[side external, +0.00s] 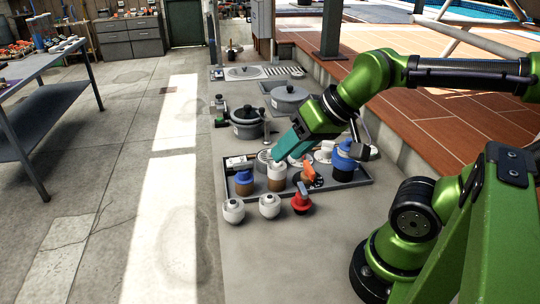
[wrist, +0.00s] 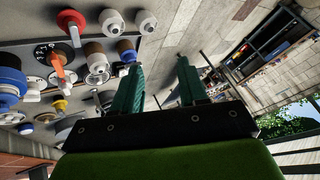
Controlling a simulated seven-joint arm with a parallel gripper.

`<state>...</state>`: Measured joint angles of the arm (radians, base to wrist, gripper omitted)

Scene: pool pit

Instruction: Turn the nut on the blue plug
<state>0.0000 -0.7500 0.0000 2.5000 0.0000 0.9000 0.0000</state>
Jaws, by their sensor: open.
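A small plug with a blue body and brown part (side external: 244,178) stands at the left end of the dark tray (side external: 350,185). A larger blue and white fitting (side external: 345,158) stands at the tray's right end and shows at the left edge of the wrist view (wrist: 10,82). I cannot tell which is the blue plug meant. My gripper (side external: 279,160) is tilted, above the tray near a white-topped brown plug (side external: 276,178). In the wrist view its teal fingers (wrist: 160,68) are apart, with only floor between them.
Two white round knobs (side external: 234,210) and a red-handled valve (side external: 301,201) stand in front of the tray. An orange-handled valve (side external: 307,173) is in its middle. Lidded grey pots (side external: 247,122) stand behind. The counter's front is clear.

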